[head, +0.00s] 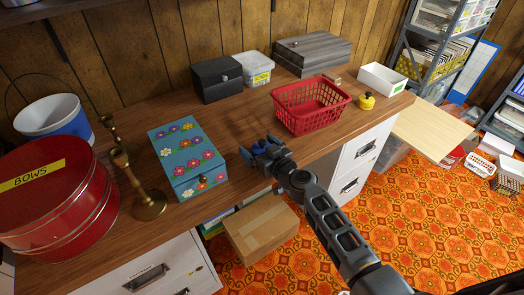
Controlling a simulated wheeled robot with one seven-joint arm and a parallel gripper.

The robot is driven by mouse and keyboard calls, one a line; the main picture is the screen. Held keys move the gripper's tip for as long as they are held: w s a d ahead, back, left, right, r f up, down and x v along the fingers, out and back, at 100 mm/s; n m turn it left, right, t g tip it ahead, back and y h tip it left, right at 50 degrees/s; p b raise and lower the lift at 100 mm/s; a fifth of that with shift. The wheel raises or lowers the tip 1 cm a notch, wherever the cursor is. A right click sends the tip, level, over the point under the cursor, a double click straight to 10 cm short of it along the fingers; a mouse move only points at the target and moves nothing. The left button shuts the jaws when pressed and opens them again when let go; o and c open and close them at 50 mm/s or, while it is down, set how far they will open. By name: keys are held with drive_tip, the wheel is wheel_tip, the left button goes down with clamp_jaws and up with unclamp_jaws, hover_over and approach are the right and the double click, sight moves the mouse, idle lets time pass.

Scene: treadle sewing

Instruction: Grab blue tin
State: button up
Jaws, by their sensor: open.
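The blue tin (187,158) appears to be the hinged, rectangular box painted with colourful flowers, standing closed on the wooden desk. A small catch shows on its front edge. My gripper (259,148) is open, over the desk to the right of the tin and apart from it. Its fingers look dark blue and point toward the back left. The arm reaches in from the lower right. Nothing visible is between the fingers.
A brass candlestick (149,206) stands close left of the tin, beside a red "BOWS" tub (60,198) and a white-and-blue bucket (52,116). Behind are a black box (217,80) and a white tub (252,69). A red basket (310,104) stands right. Bare desk lies behind my gripper.

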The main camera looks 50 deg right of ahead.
drive_tip(key=shift+w, duration=0.1)
drive_tip(key=c, duration=1.1)
